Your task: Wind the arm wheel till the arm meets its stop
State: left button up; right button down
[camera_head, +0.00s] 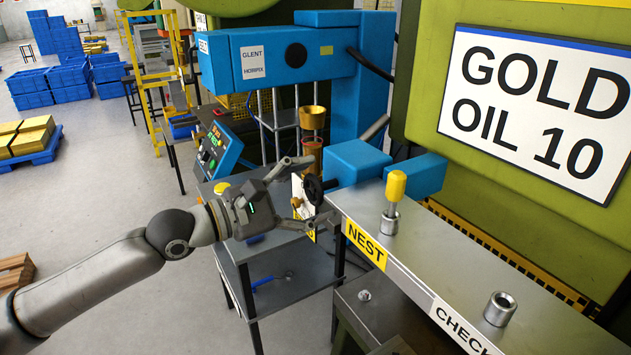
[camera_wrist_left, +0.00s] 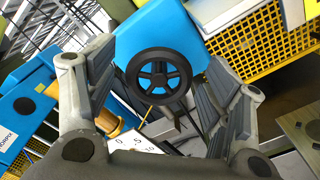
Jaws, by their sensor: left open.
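The arm wheel is a black spoked handwheel (camera_head: 313,190) on the front of a blue block (camera_head: 357,160) beside the blue press. In the left wrist view the wheel (camera_wrist_left: 159,76) faces the camera, between the spread fingers. My left gripper (camera_head: 303,193) is open, with one finger above the wheel and one below it in the head view. No contact with the wheel can be made out. A white scale plate (camera_wrist_left: 135,142) with figures shows below the wheel in the left wrist view; its pointer is not clear. My right gripper is not in view.
A steel bench (camera_head: 450,255) with NEST and CHECK labels runs to the right, bearing a yellow-handled tool (camera_head: 394,195) and a steel ring (camera_head: 499,309). The control panel (camera_head: 216,148) stands behind my left arm. A small table (camera_head: 290,290) is below the gripper.

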pick_arm(q)
jog(key=shift+w+d, duration=0.4)
jog(key=shift+d, duration=0.1)
jog(key=shift+c, duration=0.2)
jog(key=c, duration=1)
